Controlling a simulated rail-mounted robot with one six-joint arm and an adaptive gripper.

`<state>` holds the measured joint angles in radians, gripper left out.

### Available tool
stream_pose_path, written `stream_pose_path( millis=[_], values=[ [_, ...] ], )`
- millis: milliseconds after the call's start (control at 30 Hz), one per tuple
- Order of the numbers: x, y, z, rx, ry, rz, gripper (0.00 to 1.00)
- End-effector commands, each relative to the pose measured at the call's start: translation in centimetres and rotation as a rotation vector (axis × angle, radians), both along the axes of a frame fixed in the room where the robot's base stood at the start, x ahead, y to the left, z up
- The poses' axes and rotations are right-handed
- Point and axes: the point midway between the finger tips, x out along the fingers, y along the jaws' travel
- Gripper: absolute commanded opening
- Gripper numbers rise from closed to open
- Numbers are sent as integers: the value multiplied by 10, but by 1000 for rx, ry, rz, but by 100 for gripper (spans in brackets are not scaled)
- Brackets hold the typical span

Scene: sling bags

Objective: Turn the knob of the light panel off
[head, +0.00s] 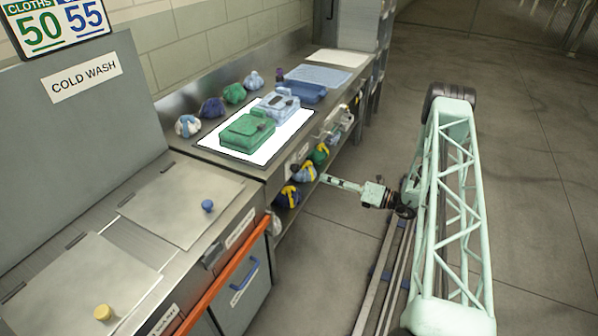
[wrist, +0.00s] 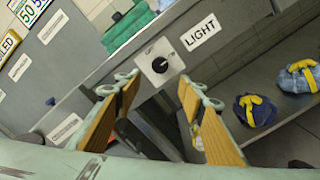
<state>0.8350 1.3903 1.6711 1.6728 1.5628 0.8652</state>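The light panel (head: 284,143) is a bright white glowing sheet on the steel bench, with a green bag (head: 247,130) and a pale blue bag (head: 276,105) lying on it. Its black round knob (wrist: 160,65) sits on a pale plate on the bench's front face, beside the LIGHT label (wrist: 200,32) in the wrist view. The knob's exact setting is too small to read. My gripper (wrist: 157,84) is open and empty, its orange-padded fingers spread to either side below the knob in the picture, seemingly apart from it. My gripper also shows in the head view (head: 328,181) before the bench front.
Rolled bags with yellow straps (wrist: 252,110) lie on the shelf under the bench. More rolled bags (head: 212,107) line the bench's back. An orange rail (head: 215,285) runs along the wash counter at the left. Open floor (head: 330,240) lies in front.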

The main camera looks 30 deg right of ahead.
Motion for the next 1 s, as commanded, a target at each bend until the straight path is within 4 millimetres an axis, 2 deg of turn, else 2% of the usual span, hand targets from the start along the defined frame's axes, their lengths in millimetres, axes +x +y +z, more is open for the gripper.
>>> stream_pose_path(
  millis=[467, 1000],
  values=[
    [5, 4, 0, 0, 0, 1, 37],
    [48, 37, 0, 0, -1, 2, 37]
  ],
)
